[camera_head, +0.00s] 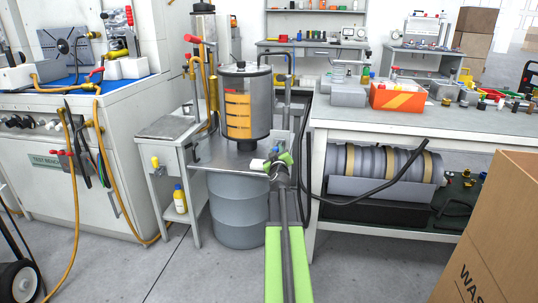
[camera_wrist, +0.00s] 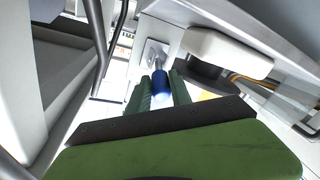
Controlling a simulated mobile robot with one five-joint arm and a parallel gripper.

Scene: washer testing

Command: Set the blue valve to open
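The blue valve (camera_wrist: 160,80) shows in the wrist view as a short blue handle in front of a pale metal plate on the machine's side. In the head view only a small blue spot of it (camera_head: 276,149) shows beside my gripper, below the metal cylinder. My gripper (camera_head: 283,160) is at the valve, at the end of my green arm. In the wrist view its two green fingers (camera_wrist: 160,88) stand on either side of the blue handle, very close to it. Whether they press on it cannot be told. The setting of the valve is not clear.
A metal cylinder with an orange label (camera_head: 238,105) stands above a grey drum (camera_head: 238,208). A workbench (camera_head: 395,130) stands on the right, with a black hose (camera_head: 372,165) hanging in front. A white block (camera_wrist: 228,52) is close right of the valve. A cardboard box (camera_head: 495,240) stands at front right.

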